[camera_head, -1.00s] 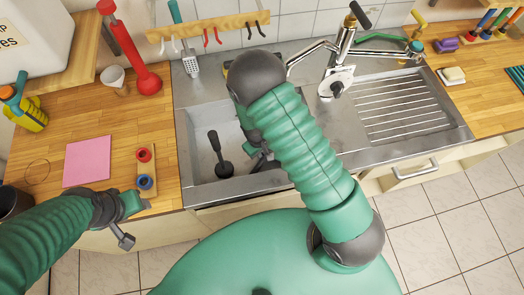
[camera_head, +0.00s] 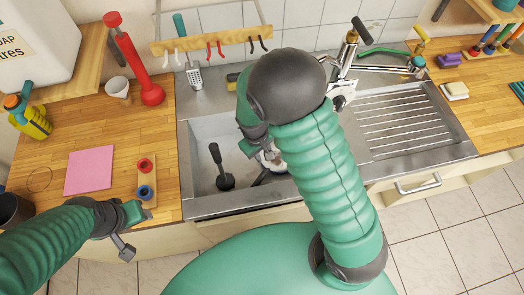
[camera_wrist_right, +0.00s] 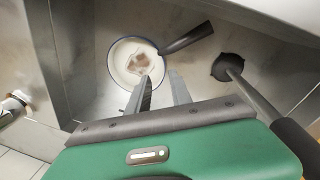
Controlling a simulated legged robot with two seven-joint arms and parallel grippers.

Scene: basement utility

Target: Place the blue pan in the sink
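The blue pan, round with a white inside, a thin blue rim and a dark handle, lies in the sink basin in the right wrist view (camera_wrist_right: 122,73). In the head view only part of it (camera_head: 274,160) shows; my right arm hides the rest. My right gripper (camera_wrist_right: 160,76) is open just beside the pan; its left finger overlaps the near rim in the picture, contact unclear. In the head view it is over the sink (camera_head: 206,128). My left gripper (camera_head: 134,231) is open and empty at the counter's front edge.
A dark plunger (camera_head: 225,181) stands in the basin, left of the pan; it also shows in the right wrist view (camera_wrist_right: 229,67). The tap (camera_head: 346,58) is behind my right arm. The ribbed drainboard (camera_head: 400,118) is clear. A pink sheet (camera_head: 89,170) lies on the left counter.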

